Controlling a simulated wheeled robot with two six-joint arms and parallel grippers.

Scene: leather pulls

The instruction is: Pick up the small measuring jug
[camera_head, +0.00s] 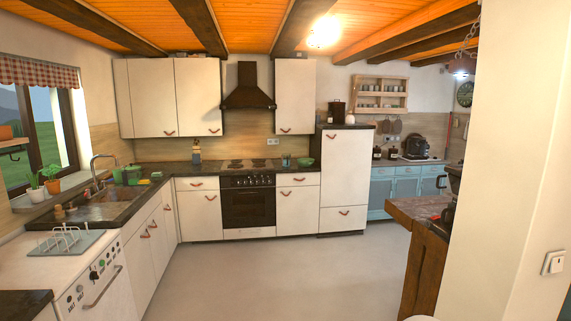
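I cannot make out the small measuring jug for certain. A small bluish, glass-like vessel (286,160) stands on the dark counter right of the hob, against the back wall. It may be the jug, but it is too small to tell. A green bowl (305,162) sits just right of it. Neither of my grippers is in view.
Open grey floor (260,275) lies ahead. The oven (248,205) and white cabinets line the back wall. The sink counter (95,210) and dish rack (66,243) are on the left. A wooden counter (420,207) and white wall (510,150) bound the right.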

